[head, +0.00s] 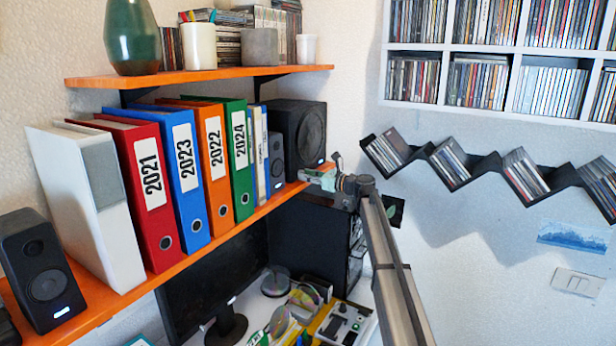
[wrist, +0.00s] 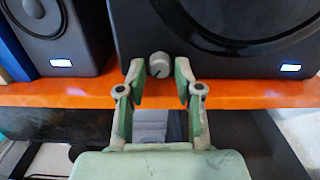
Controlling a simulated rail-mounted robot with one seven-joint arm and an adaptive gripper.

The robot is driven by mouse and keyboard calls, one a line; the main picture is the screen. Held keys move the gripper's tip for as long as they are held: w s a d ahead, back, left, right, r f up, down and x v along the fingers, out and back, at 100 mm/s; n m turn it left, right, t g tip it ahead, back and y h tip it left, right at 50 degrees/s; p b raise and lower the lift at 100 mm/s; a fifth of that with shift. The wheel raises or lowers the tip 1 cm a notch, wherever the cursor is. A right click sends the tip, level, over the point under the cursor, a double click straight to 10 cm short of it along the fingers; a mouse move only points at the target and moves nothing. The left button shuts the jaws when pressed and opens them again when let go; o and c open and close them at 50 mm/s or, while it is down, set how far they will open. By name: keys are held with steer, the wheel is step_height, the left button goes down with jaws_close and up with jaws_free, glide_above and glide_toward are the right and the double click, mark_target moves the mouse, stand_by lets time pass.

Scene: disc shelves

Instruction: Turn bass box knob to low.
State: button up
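The bass box (head: 297,135) is a large black speaker at the right end of the orange shelf; its lower front fills the top of the wrist view (wrist: 125,30). Its knob (wrist: 160,64) is a small grey cylinder low on the front, with a dark mark on its face whose setting I cannot tell for sure. My gripper (wrist: 160,72) is open, one finger on each side of the knob, with gaps visible between fingers and knob. In the head view my gripper (head: 322,177) is at the box's lower right front and hides the knob.
The orange shelf edge (wrist: 65,95) runs just below the gripper's fingertips. A smaller speaker (wrist: 50,25) stands left of the box, then several binders. Below are a dark cabinet (head: 305,238), a monitor (head: 215,280) and a cluttered desk.

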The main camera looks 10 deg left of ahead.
jaws_close()
steer(key=shift+f+n+b, duration=0.1)
steer(key=shift+n+b, duration=0.3)
steer(key=shift+b, duration=0.4)
steer(key=shift+n+b, duration=13)
steer(key=shift+b, duration=2.25)
steer(key=shift+r, duration=0.2)
